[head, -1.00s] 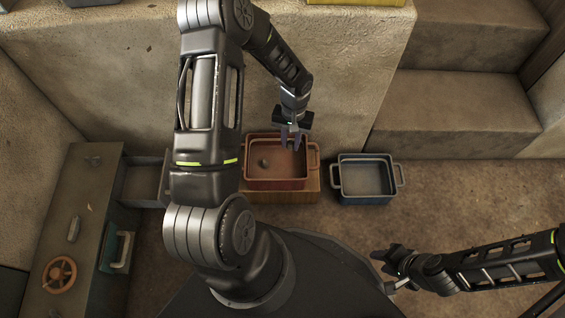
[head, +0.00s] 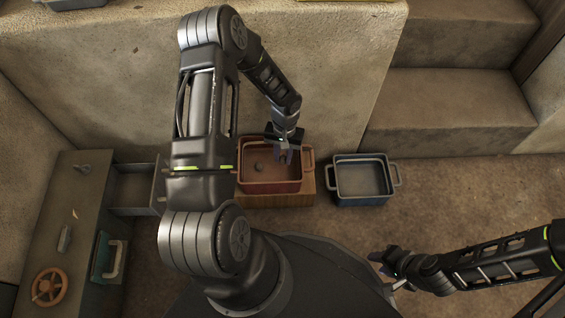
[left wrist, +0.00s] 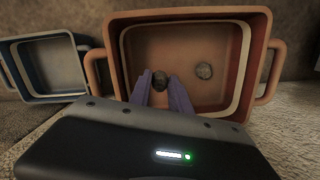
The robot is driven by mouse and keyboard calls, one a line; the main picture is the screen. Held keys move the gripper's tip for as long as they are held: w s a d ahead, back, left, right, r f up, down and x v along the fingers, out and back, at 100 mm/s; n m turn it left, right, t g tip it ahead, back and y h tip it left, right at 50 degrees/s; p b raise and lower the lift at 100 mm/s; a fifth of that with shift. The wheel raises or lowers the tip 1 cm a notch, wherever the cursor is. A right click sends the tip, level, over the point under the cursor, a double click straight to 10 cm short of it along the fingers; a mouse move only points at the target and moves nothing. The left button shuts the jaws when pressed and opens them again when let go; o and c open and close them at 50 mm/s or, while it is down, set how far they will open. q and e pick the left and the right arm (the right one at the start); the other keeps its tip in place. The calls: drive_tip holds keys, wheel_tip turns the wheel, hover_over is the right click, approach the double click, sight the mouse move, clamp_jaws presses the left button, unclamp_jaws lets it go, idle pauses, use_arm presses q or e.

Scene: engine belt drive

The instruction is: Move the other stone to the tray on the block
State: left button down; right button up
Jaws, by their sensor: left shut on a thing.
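The red-brown tray (head: 305,181) sits on a wooden block (head: 306,195); its rim also shows in the left wrist view (left wrist: 190,14). My left gripper (head: 284,157) points down over the right part of this tray. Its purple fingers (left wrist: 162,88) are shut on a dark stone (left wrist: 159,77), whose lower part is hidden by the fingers.
An empty blue tray (head: 363,199) stands on the ground right of the block. At left is a grey cabinet (head: 65,205) with an open drawer (head: 132,187) and an orange handwheel (head: 49,287). A concrete wall rises behind the trays, with steps (head: 455,120) at right.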

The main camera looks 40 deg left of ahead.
sight(283, 162)
use_arm(q)
drive_tip(key=shift+f+b, duration=0.75)
drive_tip(key=shift+f, duration=1.1)
drive_tip(key=shift+f, duration=0.25)
drive_tip(key=c, duration=1.2)
unclamp_jaws()
drive_tip(key=shift+r, duration=0.15)
